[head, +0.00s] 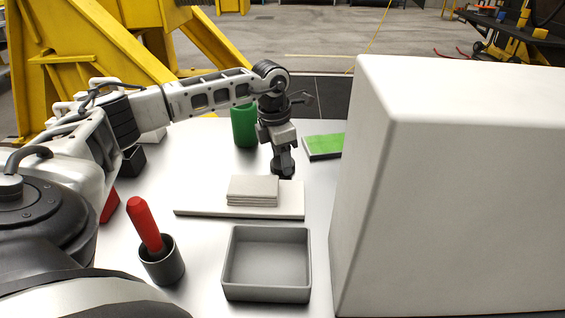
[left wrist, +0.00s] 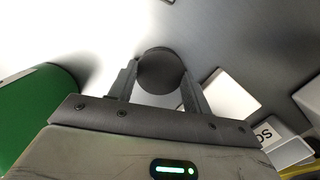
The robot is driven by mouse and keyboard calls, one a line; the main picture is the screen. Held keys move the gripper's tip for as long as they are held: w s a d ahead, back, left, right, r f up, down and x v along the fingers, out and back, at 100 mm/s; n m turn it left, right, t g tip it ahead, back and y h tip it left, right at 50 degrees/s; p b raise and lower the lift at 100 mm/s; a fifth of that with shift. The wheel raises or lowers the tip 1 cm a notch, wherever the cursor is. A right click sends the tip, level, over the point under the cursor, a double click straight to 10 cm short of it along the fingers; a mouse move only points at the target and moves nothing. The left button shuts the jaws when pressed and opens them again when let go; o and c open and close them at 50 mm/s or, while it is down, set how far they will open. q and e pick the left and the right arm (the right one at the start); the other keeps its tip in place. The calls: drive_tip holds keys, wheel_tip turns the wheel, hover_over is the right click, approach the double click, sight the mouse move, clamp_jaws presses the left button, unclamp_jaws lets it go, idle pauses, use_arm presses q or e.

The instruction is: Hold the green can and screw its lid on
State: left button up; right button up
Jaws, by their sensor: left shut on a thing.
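The green can (head: 244,127) stands upright at the back of the table, partly behind my left wrist. It shows in the left wrist view at the left edge (left wrist: 38,112), apart from the fingers. My left gripper (head: 284,168) points down, to the right of the can and nearer the camera. In the left wrist view its fingers (left wrist: 160,84) are shut on a dark round piece, apparently the lid (left wrist: 160,68). Whether the lid touches the table is unclear. The can's top is not clearly visible. My right gripper is out of view.
A pale board (head: 200,212) bearing stacked plates (head: 253,187) lies before the gripper. A grey tray (head: 267,293) and a grey cup (head: 165,266) holding a red-handled thing (head: 145,222) stand nearer. A green-topped block (head: 323,146) lies right. A big pale box (head: 460,190) blocks the right side.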

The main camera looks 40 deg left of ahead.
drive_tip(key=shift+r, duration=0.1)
use_arm(q)
drive_tip(key=shift+r, duration=0.6)
drive_tip(key=s+d+r+b, duration=0.2)
drive_tip(key=s+r, duration=0.9)
drive_tip(key=s, duration=0.3)
drive_tip(key=shift+r+b, duration=0.35)
drive_tip(key=shift+r, duration=0.05)
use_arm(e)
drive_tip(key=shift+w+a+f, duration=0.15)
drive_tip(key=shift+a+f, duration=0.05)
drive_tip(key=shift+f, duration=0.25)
